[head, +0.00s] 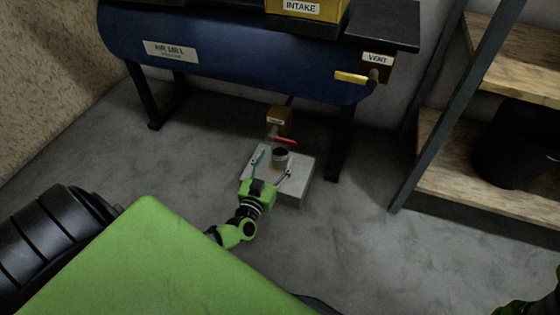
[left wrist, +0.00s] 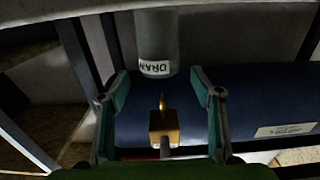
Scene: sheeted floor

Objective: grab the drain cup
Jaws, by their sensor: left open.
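The drain cup (head: 281,158) is a small grey cup with a dark top, standing on a pale grey block (head: 301,183) under the blue tank. In the left wrist view the cup (left wrist: 156,42) shows its white label, inverted, and stands in line with the gap between the fingers. My left gripper (head: 273,166) is open and empty, its fingers spread on the near side of the cup. The fingers (left wrist: 158,88) show no contact with it.
The blue tank (head: 230,60) stands on dark legs above the block. A brass valve (head: 279,117) with a red handle (head: 285,141) hangs just behind and above the cup. A wooden shelf (head: 480,185) with a black bin (head: 515,145) stands at right. Floor in front is clear.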

